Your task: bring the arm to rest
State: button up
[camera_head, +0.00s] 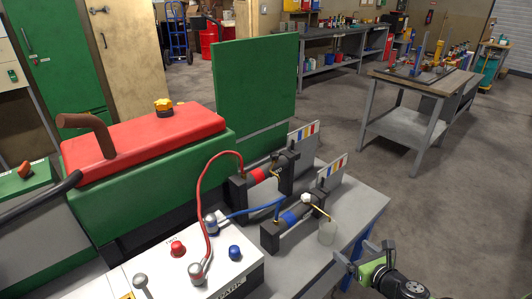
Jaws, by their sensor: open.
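My arm enters at the bottom right, with black links and a green part near the wrist. My gripper (346,270) points left, beside the front right edge of the grey bench (365,205). It is open and I see nothing between its fingers. From this view I cannot tell its height relative to the bench top.
A workbench (400,125) stands farther back; floor right is clear.

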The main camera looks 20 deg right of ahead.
jog(key=shift+a, duration=0.1)
jog(key=w+a+r+n+g+y+p, duration=0.15)
jog(key=a+r+n+g, duration=0.25)
jog(key=a+n, duration=0.45)
jog(key=a+r+n+g+y+p, duration=0.2)
jog(key=a+r+n+g, duration=0.2)
jog(key=a+n, duration=0.45)
jog(key=s+a+r+n+h+p, duration=0.1)
jog(key=s+a+r+n+p, duration=0.1)
jog(key=s+a+r+n, duration=0.3)
jog(key=s+a+r+n+h+p, duration=0.1)
jog(key=s+a+r+n, duration=0.4)
jog(key=s+r+n, duration=0.5)
notch_tip(320, 180, up, 6)
jog(key=n+p, duration=0.1)
jog(key=n, duration=0.3)
jog(key=shift+s+r+n+h, duration=0.15)
jog(key=shift+n+h, duration=0.15)
jog(key=shift+h, duration=0.05)
